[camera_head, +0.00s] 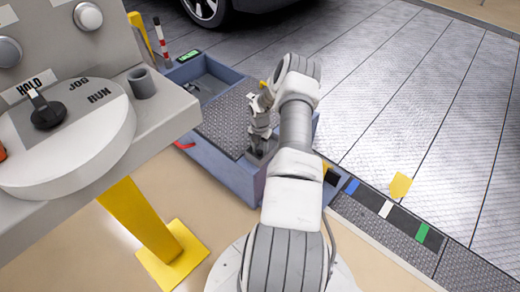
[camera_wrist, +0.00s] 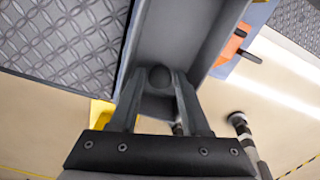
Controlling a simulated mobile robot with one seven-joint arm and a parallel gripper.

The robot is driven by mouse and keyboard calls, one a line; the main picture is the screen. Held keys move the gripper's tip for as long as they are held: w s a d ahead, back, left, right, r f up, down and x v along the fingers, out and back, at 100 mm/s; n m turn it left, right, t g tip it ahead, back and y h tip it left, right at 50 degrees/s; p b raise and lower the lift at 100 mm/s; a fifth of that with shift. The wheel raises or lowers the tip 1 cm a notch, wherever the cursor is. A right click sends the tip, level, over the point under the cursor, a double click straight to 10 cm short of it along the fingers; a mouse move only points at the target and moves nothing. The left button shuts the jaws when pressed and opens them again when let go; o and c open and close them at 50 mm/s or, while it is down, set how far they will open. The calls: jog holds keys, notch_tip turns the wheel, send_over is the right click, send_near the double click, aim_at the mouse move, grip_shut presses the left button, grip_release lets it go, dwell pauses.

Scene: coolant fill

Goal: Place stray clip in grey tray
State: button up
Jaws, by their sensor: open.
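My gripper (camera_head: 260,140) is over the near end of the blue-grey bin unit (camera_head: 237,180), beside its textured top. In the wrist view my gripper (camera_wrist: 157,75) has its two fingers apart, pointing into a narrow grey tray-like channel (camera_wrist: 205,35). A small dark rounded thing (camera_wrist: 160,78) shows between the fingertips. I cannot tell whether it is the stray clip or whether the fingers touch it. No clip can be made out for certain in the head view, where my arm covers part of the unit.
A control console (camera_head: 80,140) on a yellow post (camera_head: 145,215) stands at left. An open compartment (camera_head: 205,75) with small dark items is at the unit's far end. An orange part (camera_wrist: 229,45) sits beside the channel. A strip with coloured tabs (camera_head: 385,208) runs right.

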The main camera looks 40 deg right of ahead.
aim_at(260, 152)
notch_tip(260, 152, up, 12)
jog(key=p, duration=0.4)
jog(key=shift+r, duration=0.2)
jog(key=shift+s, duration=0.1)
